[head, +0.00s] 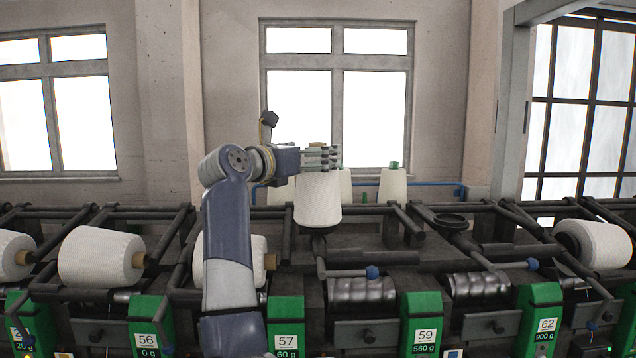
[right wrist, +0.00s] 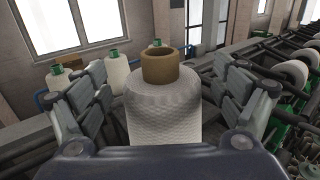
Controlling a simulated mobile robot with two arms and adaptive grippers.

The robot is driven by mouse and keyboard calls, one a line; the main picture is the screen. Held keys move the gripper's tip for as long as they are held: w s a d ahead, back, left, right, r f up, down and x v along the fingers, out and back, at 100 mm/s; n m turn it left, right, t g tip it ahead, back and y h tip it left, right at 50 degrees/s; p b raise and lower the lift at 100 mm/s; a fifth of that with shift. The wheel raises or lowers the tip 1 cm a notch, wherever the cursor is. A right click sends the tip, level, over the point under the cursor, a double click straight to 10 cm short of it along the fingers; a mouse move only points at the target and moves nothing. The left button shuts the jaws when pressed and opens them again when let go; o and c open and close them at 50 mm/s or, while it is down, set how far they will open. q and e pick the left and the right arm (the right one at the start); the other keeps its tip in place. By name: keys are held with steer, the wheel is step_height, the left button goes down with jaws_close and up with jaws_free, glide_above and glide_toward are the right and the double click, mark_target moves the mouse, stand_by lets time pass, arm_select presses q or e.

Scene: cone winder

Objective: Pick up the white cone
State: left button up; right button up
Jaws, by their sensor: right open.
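A white cone (head: 318,203) stands upright on the machine in the middle of the head view, between the stations marked 57 and 59. My right gripper (head: 322,157) is at its upper end, with its fingers level across the top. In the right wrist view, the white cone (right wrist: 163,110) stands between the spread fingers of my right gripper (right wrist: 165,95), its brown tube (right wrist: 160,65) sticking up. The gripper is open, with a gap on each side of the cone. My left gripper is not in view.
White cones lie on their sides on the machine at left (head: 100,257) and right (head: 597,245). Several smaller yarn packages with green tops, such as one at the back (head: 392,186), stand behind the upright cone. Dark bars and arms (head: 405,222) surround its base.

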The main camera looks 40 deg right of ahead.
steer(key=shift+w+d+r+p, duration=0.1)
steer(key=shift+d+r+p, duration=0.2)
steer(key=shift+d, duration=0.3)
steer(key=shift+d+f, duration=0.1)
steer(key=shift+d, duration=0.2)
steer(key=shift+d+f+p, duration=0.1)
steer(key=shift+d+p, duration=0.15)
steer(key=shift+p, duration=0.05)
steer(key=shift+w+f, duration=0.1)
steer(key=shift+w, duration=0.05)
steer(key=c, duration=1.3)
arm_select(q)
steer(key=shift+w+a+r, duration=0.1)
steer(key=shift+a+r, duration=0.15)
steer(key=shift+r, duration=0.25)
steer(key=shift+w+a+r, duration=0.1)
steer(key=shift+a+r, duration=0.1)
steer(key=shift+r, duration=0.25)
arm_select(e)
steer(key=shift+o, duration=0.2)
